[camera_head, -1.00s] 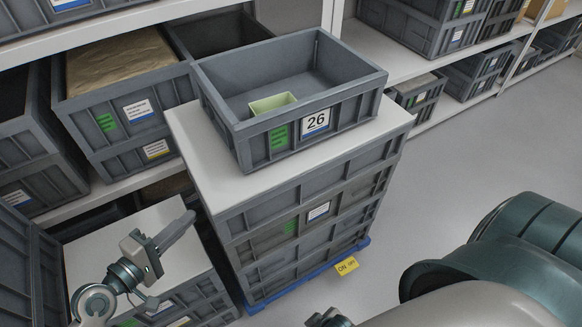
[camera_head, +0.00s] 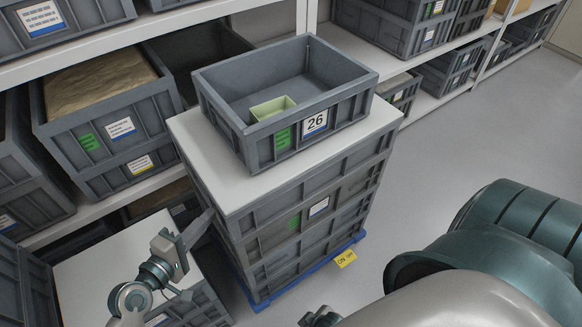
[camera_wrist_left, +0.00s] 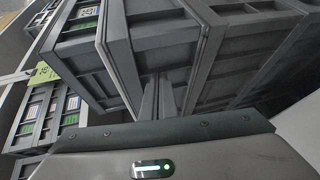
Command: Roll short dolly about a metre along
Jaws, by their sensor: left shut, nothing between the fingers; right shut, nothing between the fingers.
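A tall stack of grey crates stands on a blue dolly (camera_head: 262,304), whose rim shows at the floor. A yellow ON/OFF tag (camera_head: 345,258) sits at its front corner. The stack has a white lid (camera_head: 225,180), and an open grey crate marked 26 (camera_head: 283,151) stands on it. My left gripper (camera_head: 207,218) is shut and empty, its fingers at the stack's left side. Its fingers also show in the left wrist view (camera_wrist_left: 156,97), close to crate walls; contact cannot be told. Only a small part of what seems my right wrist shows at the bottom edge; its fingers are hidden.
A light green box (camera_head: 272,108) lies in crate 26. A lower stack with a white top (camera_head: 95,270) stands at lower left. Shelves (camera_head: 190,28) of grey crates line the back. Open floor (camera_head: 470,130) lies to the right.

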